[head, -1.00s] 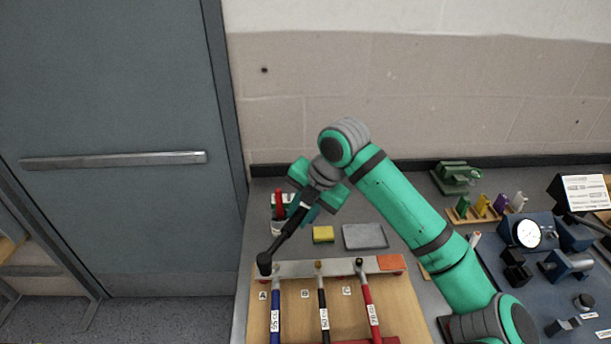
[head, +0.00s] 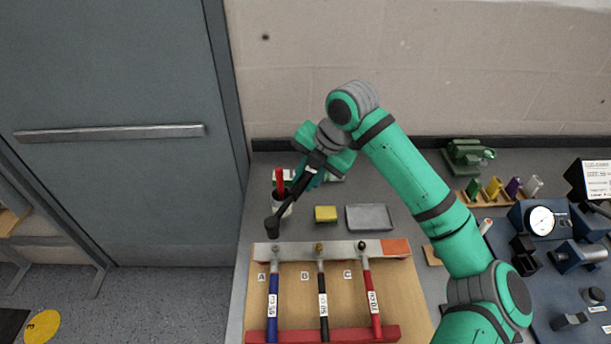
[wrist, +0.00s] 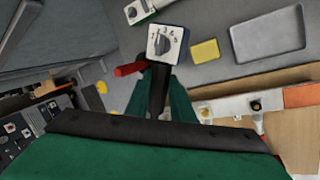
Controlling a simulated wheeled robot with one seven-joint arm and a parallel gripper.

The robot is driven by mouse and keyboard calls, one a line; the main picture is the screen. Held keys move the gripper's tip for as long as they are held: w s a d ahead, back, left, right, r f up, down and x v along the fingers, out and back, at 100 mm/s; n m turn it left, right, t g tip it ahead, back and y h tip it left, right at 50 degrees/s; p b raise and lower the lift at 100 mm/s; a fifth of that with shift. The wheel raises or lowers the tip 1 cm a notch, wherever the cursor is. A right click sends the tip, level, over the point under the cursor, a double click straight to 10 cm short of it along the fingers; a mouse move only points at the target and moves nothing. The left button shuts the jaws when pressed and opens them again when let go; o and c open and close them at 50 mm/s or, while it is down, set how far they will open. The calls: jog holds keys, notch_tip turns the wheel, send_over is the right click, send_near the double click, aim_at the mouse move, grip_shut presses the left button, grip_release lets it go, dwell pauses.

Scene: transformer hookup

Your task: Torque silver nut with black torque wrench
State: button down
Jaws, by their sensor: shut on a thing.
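The black torque wrench (head: 291,198) is in my gripper (head: 313,166), which is shut on it. It slants down to the left, its dark cylindrical head (head: 272,227) appearing above the metal bar's left end. In the wrist view the wrench shaft (wrist: 159,92) is between the green fingers (wrist: 160,95). A white face with numbers and a dark knob (wrist: 163,45) shows at its far end; I cannot tell whether it belongs to the wrench. A silver nut (head: 275,249) is on the bar at A, above the blue cable. The wrench head appears clear of it.
The bar (head: 340,249) also carries a brass nut (head: 319,249) at B and a dark one (head: 362,245) at C. Instruments stand right.

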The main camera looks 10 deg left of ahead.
jog(key=shift+a+f, duration=0.1)
jog(key=shift+f, duration=2.1)
jog(key=shift+f, duration=0.85)
jog(key=shift+s+d+m+t, duration=0.2)
jog(key=shift+d+m, duration=0.2)
jog(key=shift+d, duration=0.15)
jog(key=shift+s+d+m+t, duration=0.2)
jog(key=shift+d+m, duration=0.2)
jog(key=shift+d, duration=0.1)
jog(key=shift+d, duration=0.25)
jog(key=shift+s+m, duration=0.1)
jog(key=shift+m, duration=0.2)
dwell(0.8)
jog(key=shift+r, duration=0.15)
dwell(0.3)
